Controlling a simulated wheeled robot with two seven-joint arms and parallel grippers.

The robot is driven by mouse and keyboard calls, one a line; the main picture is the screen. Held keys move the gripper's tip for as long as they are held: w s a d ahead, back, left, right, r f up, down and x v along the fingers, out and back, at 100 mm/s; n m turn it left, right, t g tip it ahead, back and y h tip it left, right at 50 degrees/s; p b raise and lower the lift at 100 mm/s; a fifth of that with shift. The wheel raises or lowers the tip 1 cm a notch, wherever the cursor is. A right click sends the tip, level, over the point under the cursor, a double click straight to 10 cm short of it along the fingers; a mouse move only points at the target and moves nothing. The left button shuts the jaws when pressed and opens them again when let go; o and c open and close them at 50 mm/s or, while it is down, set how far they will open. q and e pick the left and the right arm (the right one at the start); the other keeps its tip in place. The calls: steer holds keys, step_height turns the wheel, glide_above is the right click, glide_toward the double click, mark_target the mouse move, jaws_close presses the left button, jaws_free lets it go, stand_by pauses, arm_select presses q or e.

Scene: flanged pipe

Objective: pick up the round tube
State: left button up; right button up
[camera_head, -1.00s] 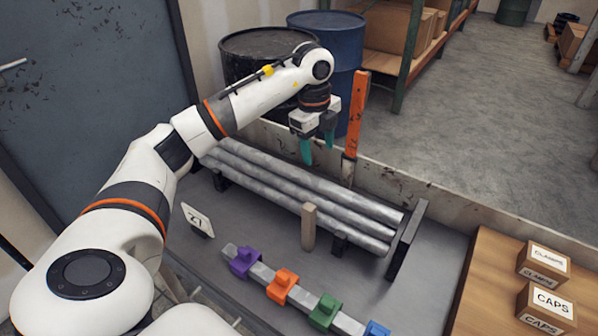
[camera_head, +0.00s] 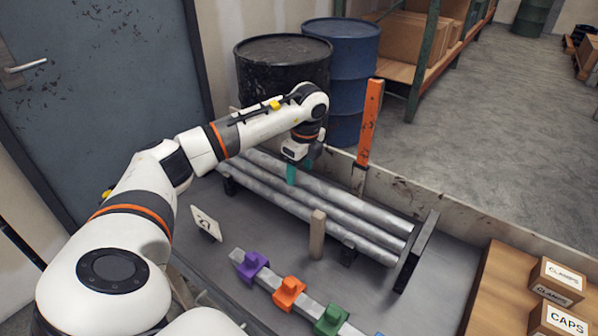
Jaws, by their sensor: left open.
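Three long grey round tubes lie side by side on a dark rack: a far tube (camera_head: 355,202), a middle tube (camera_head: 345,218) and a near tube (camera_head: 270,203). All run from upper left to lower right. I cannot tell which one the task means. My left gripper (camera_head: 301,170) points down over the far tube, with its teal fingers open and nothing between them. One finger overlaps the far tube in the picture; whether it touches is unclear. The other finger is partly hidden by the hand. My right gripper is out of view.
A wooden post (camera_head: 317,235) stands before the tubes, and an orange upright (camera_head: 370,123) behind them. A black drum (camera_head: 283,72) and blue drum (camera_head: 345,70) stand behind.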

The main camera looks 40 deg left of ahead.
arm_select(q)
steer(key=shift+f, duration=0.75)
steer(key=shift+r, duration=0.1)
jaws_close()
